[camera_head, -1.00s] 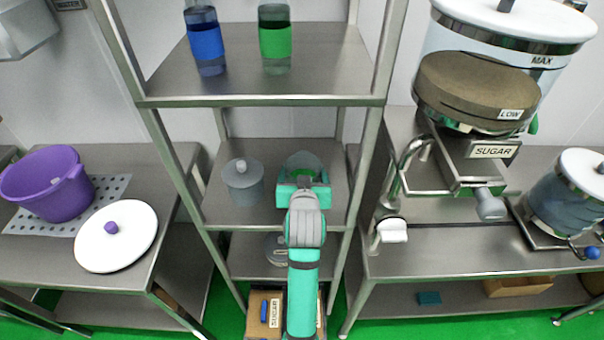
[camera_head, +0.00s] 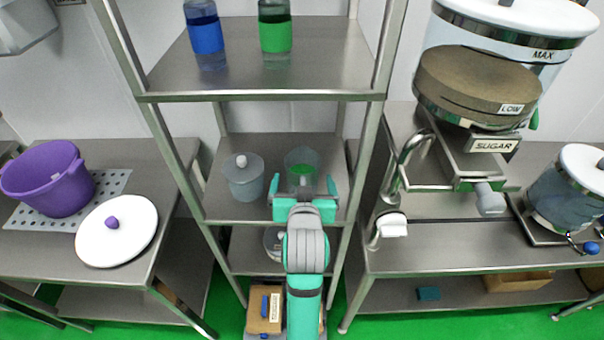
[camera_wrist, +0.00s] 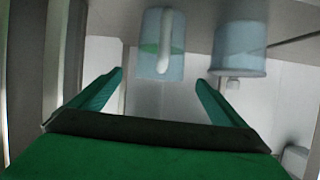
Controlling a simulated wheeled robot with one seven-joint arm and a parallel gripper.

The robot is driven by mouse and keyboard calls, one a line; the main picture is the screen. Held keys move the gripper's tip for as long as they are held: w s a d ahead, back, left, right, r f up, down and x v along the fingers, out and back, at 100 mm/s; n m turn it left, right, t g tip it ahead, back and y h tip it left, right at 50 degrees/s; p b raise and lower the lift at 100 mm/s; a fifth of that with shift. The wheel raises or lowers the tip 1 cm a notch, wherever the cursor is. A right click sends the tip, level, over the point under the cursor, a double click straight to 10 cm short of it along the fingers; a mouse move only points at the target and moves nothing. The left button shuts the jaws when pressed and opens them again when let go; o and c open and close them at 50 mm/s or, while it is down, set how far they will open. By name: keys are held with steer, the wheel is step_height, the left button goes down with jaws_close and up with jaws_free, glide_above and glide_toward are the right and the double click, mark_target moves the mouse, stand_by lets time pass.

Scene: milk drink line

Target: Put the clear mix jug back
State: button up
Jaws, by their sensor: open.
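Blue (camera_head: 205,38) and green (camera_head: 275,38) bottles stand on the shelf above. Rack posts flank my arm. A sugar dispenser (camera_head: 492,146) is at the right.

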steer(key=s+f, duration=1.5)
steer(key=s, duration=0.4)
steer(key=s+t, duration=0.2)
steer(key=s, duration=1.9)
steer(key=shift+a, duration=0.2)
steer(key=shift+s+f, duration=0.1)
